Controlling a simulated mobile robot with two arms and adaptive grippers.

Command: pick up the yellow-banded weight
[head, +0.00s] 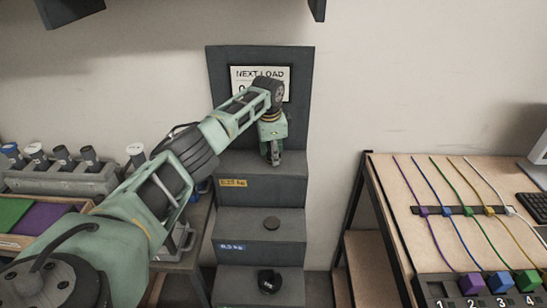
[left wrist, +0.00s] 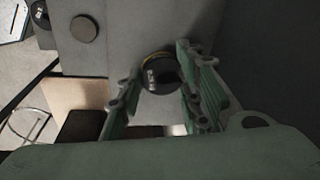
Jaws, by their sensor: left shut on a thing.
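The yellow-banded weight (left wrist: 160,76) is a small black round piece with a thin yellow band and pale markings, seen between the fingers in the left wrist view. My left gripper (left wrist: 157,90) is shut on it, one finger on each side. In the head view my left gripper (head: 275,158) points down at the top step (head: 244,163) of a dark grey stepped stand. The gripper hides the weight there, and I cannot tell whether it touches the step. My right gripper is not in view.
My arm partly covers a "NEXT LOAD" sign (head: 262,74). A rack of capped tubes (head: 65,178) stands left; a table with coloured cables (head: 390,205) stands right.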

